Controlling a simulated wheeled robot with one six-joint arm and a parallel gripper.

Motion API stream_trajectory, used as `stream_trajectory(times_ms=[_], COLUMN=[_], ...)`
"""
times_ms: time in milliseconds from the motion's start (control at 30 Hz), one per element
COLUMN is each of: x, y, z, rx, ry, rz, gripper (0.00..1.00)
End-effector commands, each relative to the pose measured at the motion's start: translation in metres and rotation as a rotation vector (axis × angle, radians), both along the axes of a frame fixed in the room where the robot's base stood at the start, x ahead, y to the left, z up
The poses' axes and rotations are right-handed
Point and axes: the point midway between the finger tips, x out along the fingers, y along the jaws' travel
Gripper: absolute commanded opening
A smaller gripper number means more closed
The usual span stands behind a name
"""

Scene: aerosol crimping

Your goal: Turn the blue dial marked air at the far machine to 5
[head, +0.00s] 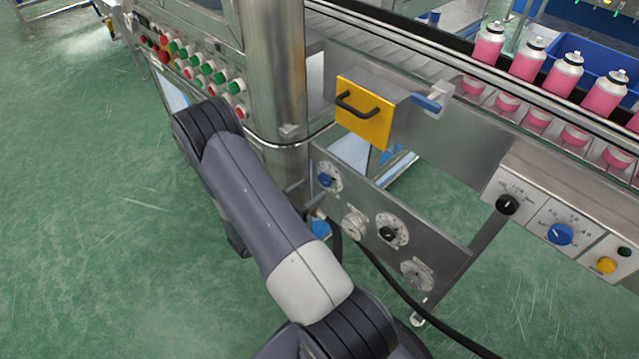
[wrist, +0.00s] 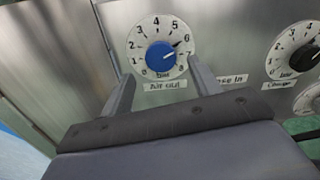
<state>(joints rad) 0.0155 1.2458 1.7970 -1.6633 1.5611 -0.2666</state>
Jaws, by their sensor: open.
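The blue dial (wrist: 160,56) sits on a white round scale numbered up to 8, with a label below that seems to read "Air out". Its black pointer mark is at the upper right, close to the 6. In the head view the blue dial (head: 326,180) is at the upper left of the low steel panel. My gripper (wrist: 160,70) is open and empty, its two fingers to the lower left and right of the dial. I cannot tell whether they touch it. In the head view my arm mostly hides the gripper.
A black dial (wrist: 305,57) stands to the right on the same panel (head: 445,254). Another blue dial (head: 560,234) is on the right-hand control box. A yellow plate with a black handle (head: 363,110) juts out above the panel. A steel column (head: 272,70) stands close to my arm.

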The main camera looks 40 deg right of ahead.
Motion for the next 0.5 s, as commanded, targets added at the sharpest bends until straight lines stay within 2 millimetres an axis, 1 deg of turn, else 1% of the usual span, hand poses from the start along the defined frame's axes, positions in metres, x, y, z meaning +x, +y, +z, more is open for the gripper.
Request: stream_trajectory(times_ms=[33, 200, 333, 500], x=[0.000, 0.002, 0.003, 0.004], y=[-0.010, -0.031, -0.040, -0.044], z=[0.000, 0.000, 0.000, 0.000], rx=[0.000, 0.000, 0.000, -0.001], ry=[-0.001, -0.001, -0.001, 0.000], rz=[-0.005, -0.003, -0.002, 0.001], gripper=[0.59, 0.59, 0.59, 0.59])
